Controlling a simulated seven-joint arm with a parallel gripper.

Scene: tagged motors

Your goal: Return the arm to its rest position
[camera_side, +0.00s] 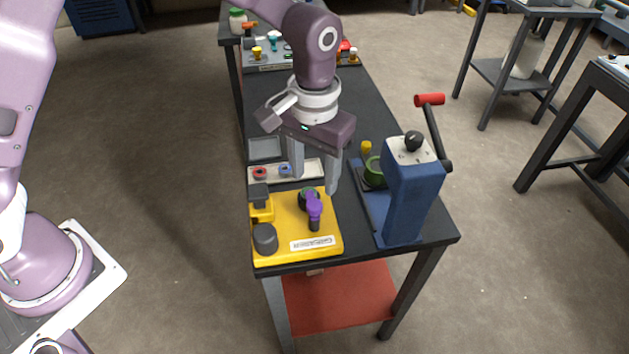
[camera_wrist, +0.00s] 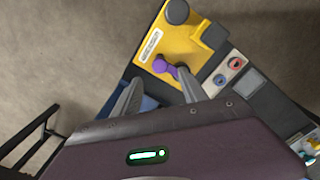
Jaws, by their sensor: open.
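My gripper (camera_side: 314,176) hangs above the black table (camera_side: 330,110), fingers pointing down and apart, with nothing between them. It is just behind the yellow fixture (camera_side: 279,249), which carries a purple part (camera_side: 314,208) and dark grey blocks. In the wrist view my gripper (camera_wrist: 163,95) shows two spread fingers, with the purple part (camera_wrist: 163,66) on the yellow fixture (camera_wrist: 189,44) beyond them. I cannot tell how far the fingertips are from the purple part.
A blue press (camera_side: 412,200) with a red-handled lever (camera_side: 430,100) stands close on the right. A white tray (camera_side: 306,168) with red and blue rings lies behind the yellow fixture. More small parts sit on a grey rack (camera_side: 268,60) at the far end.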

